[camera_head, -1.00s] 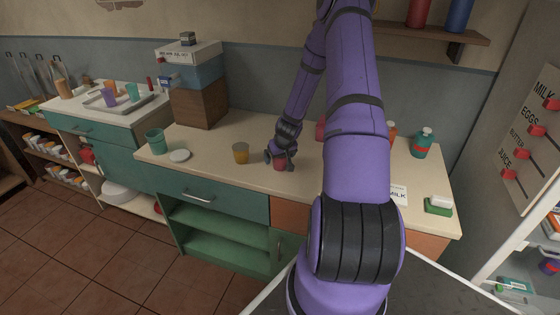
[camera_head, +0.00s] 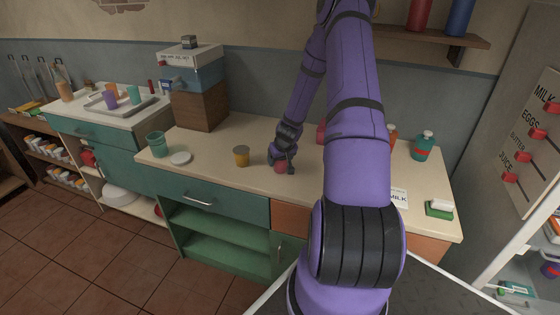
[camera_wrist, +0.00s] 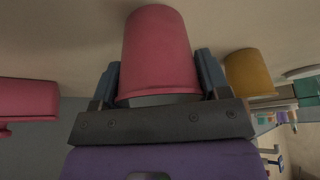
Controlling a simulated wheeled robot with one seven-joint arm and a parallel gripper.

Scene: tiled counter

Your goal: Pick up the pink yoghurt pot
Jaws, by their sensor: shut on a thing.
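The pink yoghurt pot (camera_head: 281,168) is at the middle of the counter, partly covered by my gripper (camera_head: 282,160). In the wrist view the pink pot (camera_wrist: 158,50) stands between the two dark fingers of my gripper (camera_wrist: 160,82), one on each side. The gripper is shut on it. I cannot tell whether the pot's base touches the counter.
A white lid (camera_head: 180,157) and a green cup (camera_head: 156,145) are further left. A teal bottle (camera_head: 423,146) and a green-and-white block (camera_head: 439,208) are at the right.

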